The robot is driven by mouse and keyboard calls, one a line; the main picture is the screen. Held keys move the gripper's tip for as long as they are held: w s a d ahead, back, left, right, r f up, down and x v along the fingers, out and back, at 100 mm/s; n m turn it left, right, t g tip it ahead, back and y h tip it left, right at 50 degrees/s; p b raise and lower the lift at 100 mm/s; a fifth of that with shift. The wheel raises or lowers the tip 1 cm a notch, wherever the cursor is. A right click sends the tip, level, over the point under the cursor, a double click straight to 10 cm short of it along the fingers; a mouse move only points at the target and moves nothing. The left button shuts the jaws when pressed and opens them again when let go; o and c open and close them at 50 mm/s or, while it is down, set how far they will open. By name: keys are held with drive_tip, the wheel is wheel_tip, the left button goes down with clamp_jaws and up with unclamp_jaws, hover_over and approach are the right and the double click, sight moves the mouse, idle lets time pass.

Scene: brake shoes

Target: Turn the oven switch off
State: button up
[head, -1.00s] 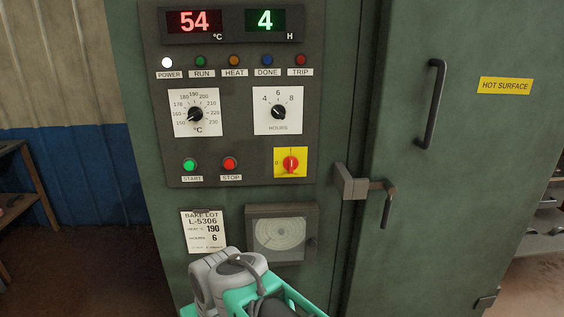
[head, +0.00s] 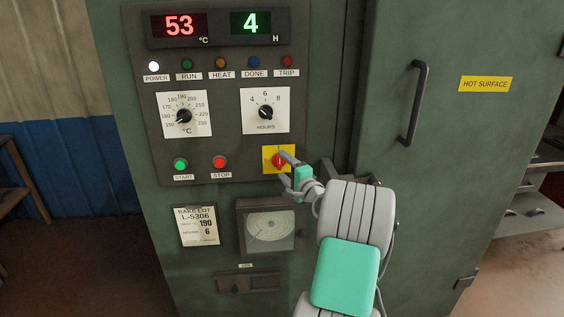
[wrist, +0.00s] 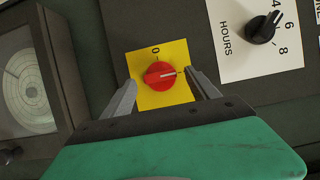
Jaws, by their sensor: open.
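The oven switch (head: 278,160) is a red rotary knob on a yellow plate at the lower right of the control panel. In the wrist view the red knob (wrist: 159,76) shows clearly. Its white mark points right, and the "0" is above it, so the mark is not on the 0. My gripper (head: 286,171) is open at the switch in the head view and partly covers it. In the wrist view my gripper (wrist: 163,80) has one finger on each side of the knob. A gap shows beside each finger; contact cannot be told.
The hours dial (head: 265,112) and temperature dial (head: 184,115) are above. The stop button (head: 219,162) is to the left. The white power lamp (head: 153,66) is lit. A chart recorder (head: 270,227) is below. The door handle (head: 414,105) is to the right.

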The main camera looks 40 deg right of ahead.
drive_tip(key=shift+x, duration=0.85)
drive_tip(key=shift+c, duration=0.2)
drive_tip(key=c, duration=1.3)
